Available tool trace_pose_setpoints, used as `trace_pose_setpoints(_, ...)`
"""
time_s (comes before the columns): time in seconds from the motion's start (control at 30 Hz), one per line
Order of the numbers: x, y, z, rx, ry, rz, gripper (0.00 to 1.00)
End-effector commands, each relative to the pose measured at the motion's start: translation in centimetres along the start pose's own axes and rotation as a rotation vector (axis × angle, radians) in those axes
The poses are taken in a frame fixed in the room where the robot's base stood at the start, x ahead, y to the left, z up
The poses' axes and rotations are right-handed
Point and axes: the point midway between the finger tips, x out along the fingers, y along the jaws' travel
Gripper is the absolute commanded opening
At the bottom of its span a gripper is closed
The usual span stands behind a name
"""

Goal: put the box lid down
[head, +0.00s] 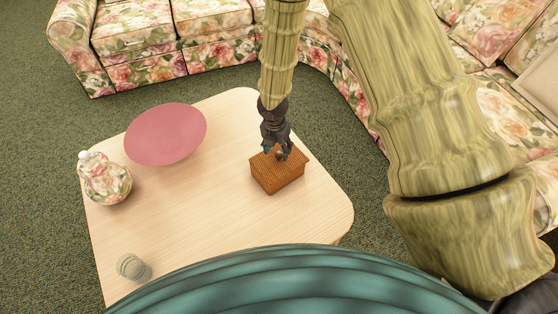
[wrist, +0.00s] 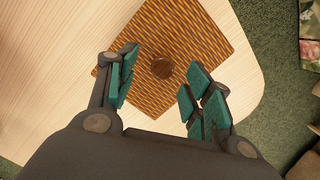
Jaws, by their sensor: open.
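The box (head: 279,180) is a small brown wicker-textured box standing on the light wooden table near its right side. Its lid (wrist: 188,38) lies on top and has a round dark knob (wrist: 162,68) in the middle, seen in the wrist view. In the head view the lid looks level on the box, with no clear gap. My gripper (head: 277,154) is right above the lid, pointing down. In the wrist view my gripper (wrist: 158,88) is open, its teal finger pads spread on either side of the knob and apart from it. The box's inside is hidden.
The light wooden table (head: 215,215) has free room left and in front of the box. A pink round plate or disc (head: 166,134), a floral jar (head: 105,180) and a small ribbed glass thing (head: 131,266) stand on it. A floral sofa (head: 135,35) curves behind and right.

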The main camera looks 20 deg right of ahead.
Motion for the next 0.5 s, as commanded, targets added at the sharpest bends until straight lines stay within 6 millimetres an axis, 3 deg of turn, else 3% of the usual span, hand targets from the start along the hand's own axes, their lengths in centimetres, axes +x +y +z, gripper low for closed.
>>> trace_pose_setpoints(0.2,3.1,-0.4,0.0,0.001,0.001,-0.002,0.51)
trace_pose_setpoints(0.5,3.8,-0.3,0.1,0.001,0.0,0.0,0.51)
